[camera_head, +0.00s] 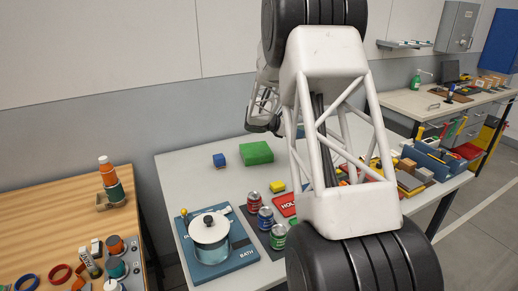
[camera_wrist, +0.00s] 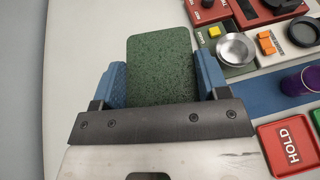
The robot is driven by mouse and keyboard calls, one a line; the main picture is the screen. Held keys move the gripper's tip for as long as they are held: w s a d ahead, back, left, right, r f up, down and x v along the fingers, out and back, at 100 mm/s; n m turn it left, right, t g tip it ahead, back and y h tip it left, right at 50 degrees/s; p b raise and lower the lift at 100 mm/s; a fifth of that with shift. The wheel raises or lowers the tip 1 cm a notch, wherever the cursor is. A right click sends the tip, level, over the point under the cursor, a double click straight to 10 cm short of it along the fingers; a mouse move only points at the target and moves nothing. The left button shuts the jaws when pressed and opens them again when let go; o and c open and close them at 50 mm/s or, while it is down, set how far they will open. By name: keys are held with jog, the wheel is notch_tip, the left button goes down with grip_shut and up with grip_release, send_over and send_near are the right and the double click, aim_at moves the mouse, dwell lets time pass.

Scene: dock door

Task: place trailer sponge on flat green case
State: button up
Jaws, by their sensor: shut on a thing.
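My gripper (camera_wrist: 161,82) is shut on a dark green speckled block, which looks like the sponge (camera_wrist: 160,58). The block sits between the two blue fingers and sticks out beyond them in the wrist view. In the head view, my arm hides the fingertips and the held block. The flat green case (camera_head: 257,152) lies on the far part of the white table in the head view, below the dark wrist part of my arm. I cannot make out the case in the wrist view.
A purple object (camera_wrist: 300,80) shows in the wrist view.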

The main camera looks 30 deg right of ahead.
jog(key=a+f+n+t, duration=0.1)
jog(key=a+f, duration=0.2)
jog(key=a, duration=0.5)
jog(key=a+f+n+t, duration=0.1)
jog(key=a+f, duration=0.2)
jog(key=a, duration=0.5)
jog(key=shift+s+a, duration=0.2)
jog(key=shift+w, duration=0.1)
send_over(255, 149)
jog(key=shift+a+f, duration=0.15)
jog(key=shift+f, duration=0.55)
jog(key=shift+f, duration=0.15)
jog(key=shift+f, duration=1.6)
jog(key=shift+f, duration=0.15)
jog(key=o, duration=0.9)
